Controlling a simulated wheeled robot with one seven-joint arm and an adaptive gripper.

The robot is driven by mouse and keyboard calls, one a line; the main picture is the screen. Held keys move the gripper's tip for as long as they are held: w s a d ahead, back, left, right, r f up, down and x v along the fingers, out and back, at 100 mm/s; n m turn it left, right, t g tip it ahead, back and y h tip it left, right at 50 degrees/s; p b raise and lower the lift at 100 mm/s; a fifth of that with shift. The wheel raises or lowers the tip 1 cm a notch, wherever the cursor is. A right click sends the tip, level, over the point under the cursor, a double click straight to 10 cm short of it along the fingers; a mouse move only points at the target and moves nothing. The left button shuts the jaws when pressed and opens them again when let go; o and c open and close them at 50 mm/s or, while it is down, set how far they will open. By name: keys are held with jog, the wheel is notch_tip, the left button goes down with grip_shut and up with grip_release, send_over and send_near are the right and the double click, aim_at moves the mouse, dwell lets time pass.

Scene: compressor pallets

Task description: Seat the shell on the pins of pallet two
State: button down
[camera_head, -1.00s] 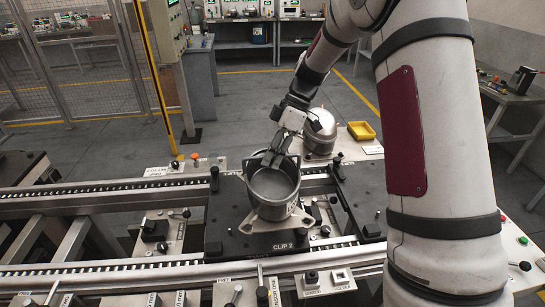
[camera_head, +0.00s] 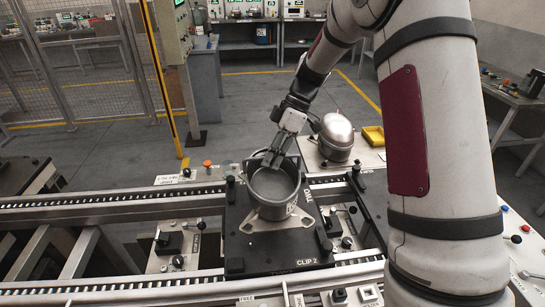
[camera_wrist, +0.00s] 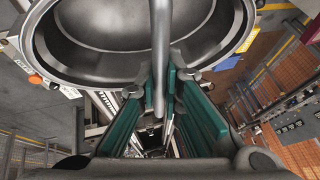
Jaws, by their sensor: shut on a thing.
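The shell (camera_head: 273,184) is an open, round grey metal cup with a flat lower flange. It stands upright over the dark pallet (camera_head: 240,262) marked CLIP 2. My gripper (camera_head: 272,160) is at the shell's far rim, shut on its wall. In the wrist view the gripper's green-padded fingers (camera_wrist: 157,106) stand on both sides of the wall, and the shell's open mouth (camera_wrist: 135,35) fills the top. The pallet's pins are hidden beneath the shell. I cannot tell whether the flange touches the pallet.
A rounded metal dome (camera_head: 337,135) stands on a light bench behind and right. A yellow tray (camera_head: 374,135) is beside it. Conveyor rails (camera_head: 110,204) run left to right. Clamps with black knobs (camera_head: 349,242) flank the pallet on the right.

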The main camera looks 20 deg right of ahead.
jog(key=shift+s+r, duration=0.1)
jog(key=shift+r, duration=0.1)
jog(key=shift+f, duration=0.75)
jog(key=b, duration=0.1)
send_over(271, 188)
jog(key=shift+d+f, duration=0.15)
jog(key=shift+f, duration=0.95)
jog(key=shift+d+f, duration=0.15)
jog(key=shift+f, duration=0.95)
jog(key=shift+f+b, duration=0.35)
jog(key=shift+f, duration=1.5)
dwell(0.3)
jog(key=c, duration=1.7)
grip_release()
jog(key=shift+o, duration=0.2)
jog(key=shift+f, duration=0.15)
jog(key=shift+d, duration=0.1)
